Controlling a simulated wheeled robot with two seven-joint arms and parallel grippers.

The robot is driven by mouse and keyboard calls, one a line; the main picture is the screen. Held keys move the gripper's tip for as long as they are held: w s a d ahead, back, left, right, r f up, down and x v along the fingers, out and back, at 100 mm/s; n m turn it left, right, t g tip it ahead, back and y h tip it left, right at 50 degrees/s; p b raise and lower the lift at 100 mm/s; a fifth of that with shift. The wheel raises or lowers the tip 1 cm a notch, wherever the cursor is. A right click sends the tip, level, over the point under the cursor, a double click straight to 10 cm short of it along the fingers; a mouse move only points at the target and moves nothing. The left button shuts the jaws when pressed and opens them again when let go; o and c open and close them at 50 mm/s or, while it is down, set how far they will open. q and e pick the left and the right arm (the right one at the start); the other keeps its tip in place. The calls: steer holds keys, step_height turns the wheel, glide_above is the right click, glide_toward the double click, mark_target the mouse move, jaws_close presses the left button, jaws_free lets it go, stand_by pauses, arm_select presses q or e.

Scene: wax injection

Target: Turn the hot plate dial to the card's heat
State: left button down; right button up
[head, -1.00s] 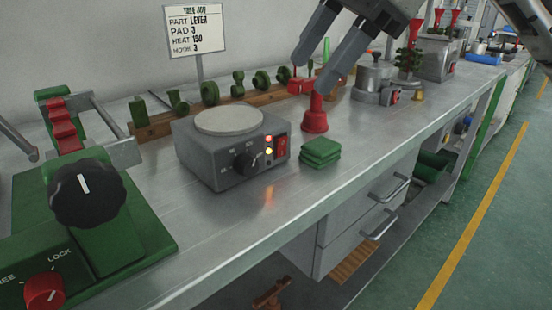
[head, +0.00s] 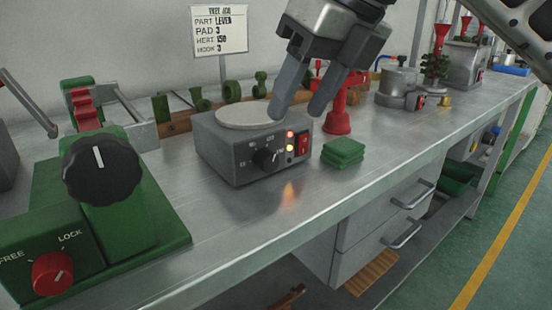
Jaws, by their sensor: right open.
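The grey hot plate (head: 222,150) stands on the bench with a pale round top (head: 246,116). Its black dial (head: 264,159) is on the front face, left of two small lit lamps and a red switch (head: 302,144). The dial's marks are too small to read. The job card (head: 219,31) behind reads part LEVER, pad 3, heat 150, hook 3. My right gripper (head: 297,112) is open and empty, its two fingers pointing down in front of the plate's right side, above the lamps and switch. It is apart from the dial. My left gripper is out of view.
Green pads (head: 343,152) are stacked right of the hot plate, with a red stand (head: 337,118) behind them. A green fixture with a large black knob (head: 102,170) and a red FREE/LOCK knob (head: 52,273) fills the left. Bare bench lies in front of the plate.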

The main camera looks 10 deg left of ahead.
mark_target(273, 156)
steer(key=b+x, duration=0.1)
steer(key=x, duration=0.7)
steer(key=shift+b, duration=0.3)
steer(key=shift+a+f, duration=0.15)
steer(key=shift+f, duration=0.4)
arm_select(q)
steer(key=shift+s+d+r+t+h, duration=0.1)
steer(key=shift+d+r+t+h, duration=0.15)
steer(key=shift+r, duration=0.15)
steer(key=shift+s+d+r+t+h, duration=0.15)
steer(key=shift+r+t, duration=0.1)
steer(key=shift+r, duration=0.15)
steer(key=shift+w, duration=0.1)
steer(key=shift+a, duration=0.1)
arm_select(e)
steer(key=c, duration=1)
